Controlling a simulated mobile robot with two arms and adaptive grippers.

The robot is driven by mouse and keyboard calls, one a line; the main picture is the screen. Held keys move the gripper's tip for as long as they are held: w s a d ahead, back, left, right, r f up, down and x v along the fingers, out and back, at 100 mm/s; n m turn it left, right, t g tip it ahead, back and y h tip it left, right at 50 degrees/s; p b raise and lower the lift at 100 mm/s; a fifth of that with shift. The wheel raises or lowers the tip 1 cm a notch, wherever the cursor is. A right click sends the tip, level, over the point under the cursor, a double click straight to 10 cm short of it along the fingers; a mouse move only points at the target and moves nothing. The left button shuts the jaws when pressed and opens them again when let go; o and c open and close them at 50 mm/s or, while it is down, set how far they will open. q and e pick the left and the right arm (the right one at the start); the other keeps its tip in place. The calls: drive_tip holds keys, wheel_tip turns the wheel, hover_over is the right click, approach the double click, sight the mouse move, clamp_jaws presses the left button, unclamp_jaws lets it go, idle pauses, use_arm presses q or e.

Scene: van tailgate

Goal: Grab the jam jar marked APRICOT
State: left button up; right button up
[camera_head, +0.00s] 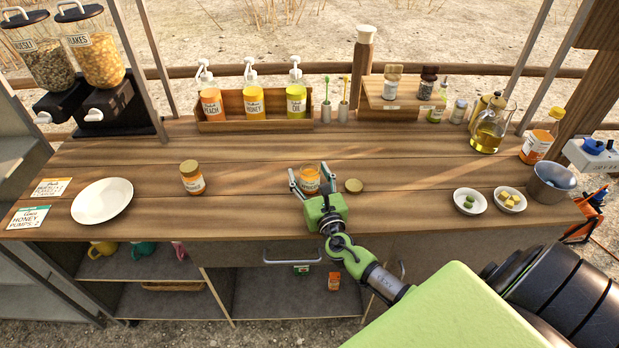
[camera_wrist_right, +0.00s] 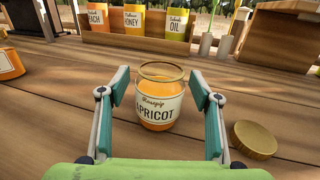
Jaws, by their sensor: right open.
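The jam jar marked APRICOT (camera_wrist_right: 158,98) stands upright and lidless on the wooden counter in the right wrist view, with orange jam inside. It also shows in the head view (camera_head: 310,178). My right gripper (camera_head: 310,176) is open, with one finger on each side of the jar; the wrist view shows gaps between the fingers (camera_wrist_right: 160,92) and the glass. A gold lid (camera_wrist_right: 254,139) lies flat on the counter right of the jar. A second jar (camera_head: 192,179) with a gold lid and orange contents stands to the left. My left gripper is not in view.
A white plate (camera_head: 102,201) lies at the left. A wooden rack (camera_head: 255,125) with several pump bottles stands behind. Two small bowls (camera_head: 470,202) and a metal pot (camera_head: 550,183) are at the right. The counter around the jar is mostly clear.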

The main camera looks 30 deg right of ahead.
drive_tip(key=c, duration=1.4)
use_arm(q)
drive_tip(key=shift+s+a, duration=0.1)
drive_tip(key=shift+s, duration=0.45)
use_arm(e)
drive_tip(key=shift+r, duration=0.1)
drive_tip(key=shift+c, duration=0.2)
drive_tip(key=shift+r, duration=0.1)
